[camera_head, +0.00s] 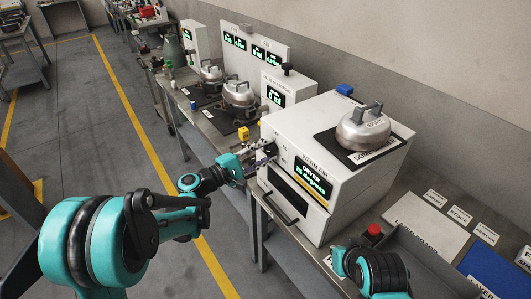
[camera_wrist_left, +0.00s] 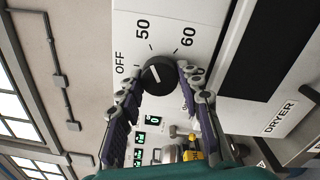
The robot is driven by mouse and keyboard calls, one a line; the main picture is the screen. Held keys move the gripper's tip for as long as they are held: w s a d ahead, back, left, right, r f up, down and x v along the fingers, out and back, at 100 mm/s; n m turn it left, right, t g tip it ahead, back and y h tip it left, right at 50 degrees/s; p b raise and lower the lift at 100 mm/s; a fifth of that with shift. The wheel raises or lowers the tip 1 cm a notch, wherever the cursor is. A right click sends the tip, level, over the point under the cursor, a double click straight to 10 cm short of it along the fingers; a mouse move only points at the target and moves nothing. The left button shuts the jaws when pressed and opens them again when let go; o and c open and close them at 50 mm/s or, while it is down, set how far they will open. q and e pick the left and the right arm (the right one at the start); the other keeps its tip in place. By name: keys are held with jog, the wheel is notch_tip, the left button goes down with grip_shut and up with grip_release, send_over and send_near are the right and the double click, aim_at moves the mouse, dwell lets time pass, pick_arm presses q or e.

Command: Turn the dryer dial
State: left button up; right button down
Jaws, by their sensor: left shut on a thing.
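The dryer (camera_head: 330,150) is a white box on the bench with a green-lit display. Its black dial (camera_wrist_left: 159,73) shows in the left wrist view, with OFF, 50 and 60 printed around it. The white mark on the dial points between OFF and 50, as far as I can tell. My left gripper (camera_head: 262,156) is at the upper left of the dryer's front, and in the left wrist view its fingers (camera_wrist_left: 154,84) are shut on the dial from both sides. My right arm shows at the bottom right of the head view, but its fingers are out of sight.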

pick_arm(q)
jog(key=m, duration=0.7)
jog(key=shift+m+b, duration=0.3)
jog(key=m, duration=0.3)
jog(key=shift+m+g, duration=0.3)
jog(key=shift+m, duration=0.1)
jog(key=m, duration=0.3)
jog(key=shift+m, duration=0.3)
jog(key=m, duration=0.4)
jog(key=shift+r+m, duration=0.1)
jog(key=shift+m, duration=0.2)
jog(key=m, duration=0.4)
jog(key=shift+s+m, duration=0.1)
jog(key=shift+m, duration=0.3)
jog(key=o, duration=1.1)
jog(key=shift+o, duration=0.2)
